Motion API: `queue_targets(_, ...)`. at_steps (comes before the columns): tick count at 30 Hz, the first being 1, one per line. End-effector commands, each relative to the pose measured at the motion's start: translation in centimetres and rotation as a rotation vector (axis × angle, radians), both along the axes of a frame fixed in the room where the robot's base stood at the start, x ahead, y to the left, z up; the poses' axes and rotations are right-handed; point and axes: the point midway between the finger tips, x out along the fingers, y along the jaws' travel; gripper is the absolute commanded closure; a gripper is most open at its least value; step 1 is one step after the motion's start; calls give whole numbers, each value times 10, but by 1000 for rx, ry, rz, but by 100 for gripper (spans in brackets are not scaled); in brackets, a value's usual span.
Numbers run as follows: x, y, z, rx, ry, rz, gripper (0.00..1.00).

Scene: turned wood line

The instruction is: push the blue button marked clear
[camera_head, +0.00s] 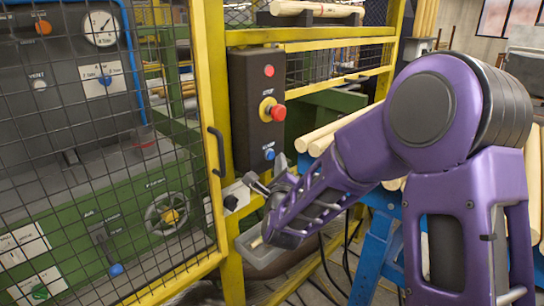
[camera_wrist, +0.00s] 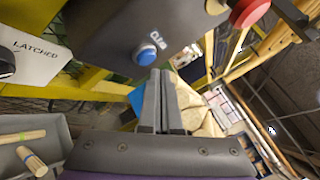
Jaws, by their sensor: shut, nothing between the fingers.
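The blue button (camera_head: 269,154) is the lowest control on a dark control box (camera_head: 246,100) fixed to the yellow frame. In the wrist view the blue button (camera_wrist: 146,54) sits just beyond my fingertips, with small white lettering beside it that is hard to read. My gripper (camera_head: 262,185) is shut and empty, below the button in the head view. In the wrist view its two fingers (camera_wrist: 158,80) lie together, their tips close to the button's lower right edge. I cannot tell whether they touch it.
A red mushroom button (camera_head: 277,113) on a yellow collar and a red button (camera_head: 269,71) sit higher on the box. A grey tray (camera_head: 262,257) hangs below my gripper. A mesh door with a dark handle (camera_head: 216,150) stands left; wooden rods (camera_head: 340,127) lie right.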

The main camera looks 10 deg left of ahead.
Motion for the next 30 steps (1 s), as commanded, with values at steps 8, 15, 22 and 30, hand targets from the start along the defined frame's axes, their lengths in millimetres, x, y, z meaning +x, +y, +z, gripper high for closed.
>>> queue_targets(8,0,1,-1,0,0,0,100)
queue_targets(15,4,6,-2,0,-1,1,100)
queue_targets(22,5,7,0,-1,-1,1,100)
queue_targets(30,6,8,0,0,0,0,100)
